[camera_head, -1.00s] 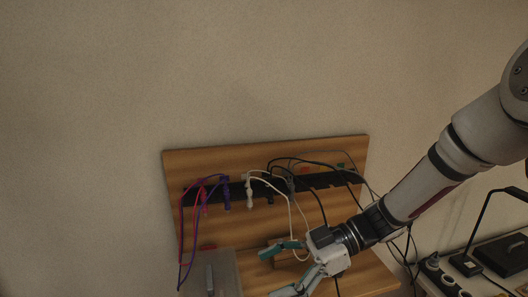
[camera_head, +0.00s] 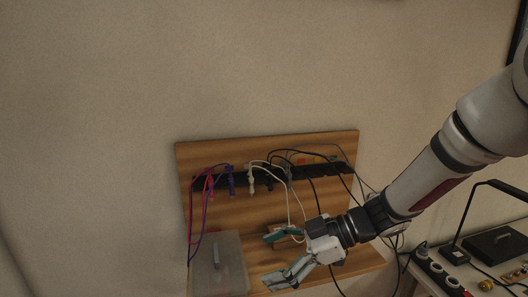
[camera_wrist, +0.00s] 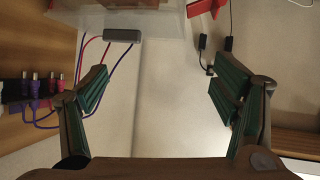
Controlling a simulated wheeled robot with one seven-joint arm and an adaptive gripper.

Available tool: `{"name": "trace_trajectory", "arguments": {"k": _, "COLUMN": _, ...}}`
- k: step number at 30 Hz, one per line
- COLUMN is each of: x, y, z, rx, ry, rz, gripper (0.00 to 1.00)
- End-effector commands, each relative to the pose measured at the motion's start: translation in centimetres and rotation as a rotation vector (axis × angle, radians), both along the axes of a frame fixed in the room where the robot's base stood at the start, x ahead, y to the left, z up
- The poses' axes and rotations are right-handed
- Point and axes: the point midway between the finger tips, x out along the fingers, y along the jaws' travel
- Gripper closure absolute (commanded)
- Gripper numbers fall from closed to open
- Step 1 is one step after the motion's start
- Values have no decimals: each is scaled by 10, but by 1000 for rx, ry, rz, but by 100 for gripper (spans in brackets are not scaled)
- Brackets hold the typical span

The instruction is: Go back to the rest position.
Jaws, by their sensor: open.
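My gripper (camera_head: 275,262) is open, with its green-padded fingers spread apart and nothing visible between them. In the head view it is in front of the lower part of a wooden board (camera_head: 258,212), right of a translucent box (camera_head: 231,265). In the wrist view the two fingers of my gripper (camera_wrist: 160,92) stand wide apart over a pale surface. My arm reaches in from the right of the head view.
A black strip (camera_head: 318,171) on the board holds purple plugs (camera_head: 231,182), a white plug (camera_head: 251,180) and several hanging cables. Black cables run behind my wrist. At right, a side surface carries a lamp (camera_head: 472,215) and a black case (camera_head: 494,244). The wall above is bare.

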Motion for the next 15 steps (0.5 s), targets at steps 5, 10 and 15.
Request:
{"name": "trace_trajectory", "arguments": {"k": 5, "x": 35, "y": -9, "z": 12, "rx": -91, "ry": -102, "rz": -167, "gripper": 19}}
{"name": "trace_trajectory", "arguments": {"k": 10, "x": 73, "y": -34, "z": 35, "rx": -206, "ry": -216, "rz": -402, "gripper": 19}}
{"name": "trace_trajectory", "arguments": {"k": 15, "x": 100, "y": -91, "z": 84, "rx": -355, "ry": -326, "rz": -765, "gripper": 19}}
